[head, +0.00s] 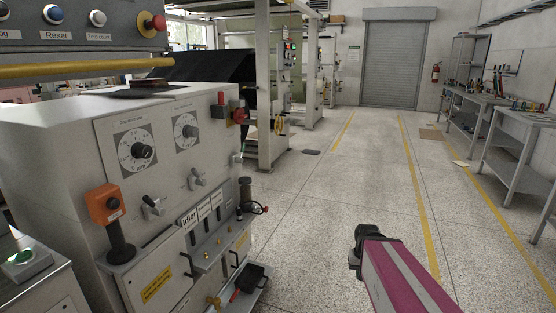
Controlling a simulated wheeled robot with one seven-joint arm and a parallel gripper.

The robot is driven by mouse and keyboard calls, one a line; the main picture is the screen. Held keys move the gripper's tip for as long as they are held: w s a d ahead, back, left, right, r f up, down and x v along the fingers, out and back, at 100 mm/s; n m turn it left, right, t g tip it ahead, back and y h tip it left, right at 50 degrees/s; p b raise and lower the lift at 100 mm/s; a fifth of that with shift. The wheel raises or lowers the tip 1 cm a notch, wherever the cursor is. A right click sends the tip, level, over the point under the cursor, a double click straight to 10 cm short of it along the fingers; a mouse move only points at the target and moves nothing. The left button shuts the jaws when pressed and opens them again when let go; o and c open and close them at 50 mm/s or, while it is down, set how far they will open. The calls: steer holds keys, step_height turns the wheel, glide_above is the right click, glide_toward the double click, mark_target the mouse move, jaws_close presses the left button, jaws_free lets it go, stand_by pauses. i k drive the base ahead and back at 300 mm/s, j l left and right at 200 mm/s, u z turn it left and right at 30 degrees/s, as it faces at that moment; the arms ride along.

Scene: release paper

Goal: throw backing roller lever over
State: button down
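A grey machine cabinet (65,150) fills the left of the head view. Low on its front is a row of small white label plates (203,211). The nearest plate seems to read "Idler"; the others are too small to read surely. Small levers or fittings (205,240) sit on a ledge under the plates. I cannot tell which one is the backing roller lever, or its position. My pink and grey arm comes in from the bottom right and ends in a dark part (367,241), over the floor and well right of the cabinet. Its fingers cannot be made out.
An orange control box (105,204) stands out from the cabinet, with dials (137,150) and black-handled knobs (152,207) nearby. Work benches (510,145) line the right wall.

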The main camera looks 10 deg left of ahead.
mark_target(238, 160)
steer(key=i+u, duration=0.2)
steer(key=i, duration=0.2)
steer(key=i+l+u, duration=0.15)
steer(key=i, duration=0.2)
steer(key=i+l+u, duration=0.2)
steer(key=i, duration=0.2)
